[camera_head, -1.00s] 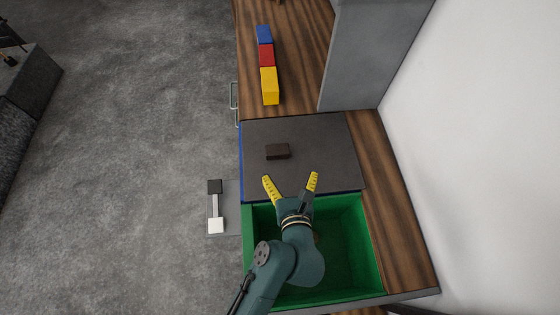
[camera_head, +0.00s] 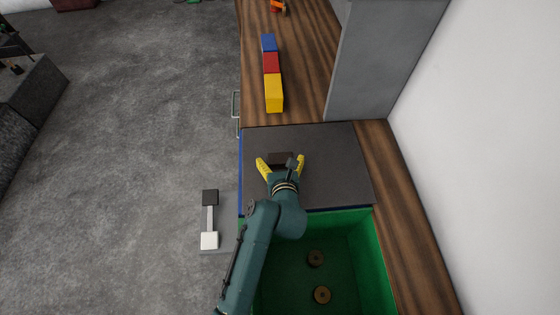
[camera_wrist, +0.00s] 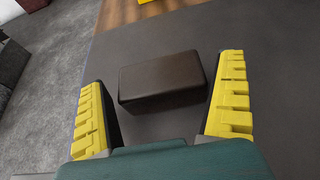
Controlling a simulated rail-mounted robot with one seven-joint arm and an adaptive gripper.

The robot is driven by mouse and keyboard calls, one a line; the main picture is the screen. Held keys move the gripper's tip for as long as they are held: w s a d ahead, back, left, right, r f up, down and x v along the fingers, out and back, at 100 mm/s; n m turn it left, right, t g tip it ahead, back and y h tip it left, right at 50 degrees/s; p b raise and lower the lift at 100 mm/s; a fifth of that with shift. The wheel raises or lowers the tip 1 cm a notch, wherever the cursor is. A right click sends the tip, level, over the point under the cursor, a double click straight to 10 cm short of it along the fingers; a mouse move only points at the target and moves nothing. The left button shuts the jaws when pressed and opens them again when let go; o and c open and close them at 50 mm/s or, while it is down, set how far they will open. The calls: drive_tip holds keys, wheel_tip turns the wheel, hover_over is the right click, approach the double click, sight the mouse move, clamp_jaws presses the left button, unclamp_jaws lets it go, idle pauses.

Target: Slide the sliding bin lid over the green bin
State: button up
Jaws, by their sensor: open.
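The sliding bin lid (camera_head: 330,171) is a flat dark grey panel lying beyond the green bin, with a dark brown block handle (camera_head: 280,157) on it. The handle also shows in the wrist view (camera_wrist: 163,80). My gripper (camera_head: 281,166) is open above the lid. Its yellow fingers stand on either side of the handle's near part, with gaps to it in the wrist view (camera_wrist: 160,115).
Yellow, red and blue blocks (camera_head: 273,92) stand in a row on the wooden counter beyond the lid. A grey upright panel (camera_head: 375,70) rises at the back right. A white wall is on the right. A black and white switch-like piece (camera_head: 209,220) sits left of the bin.

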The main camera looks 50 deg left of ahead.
drive_tip(key=shift+w+a+f, duration=0.2)
drive_tip(key=shift+w+a, duration=0.05)
drive_tip(key=shift+a, duration=0.1)
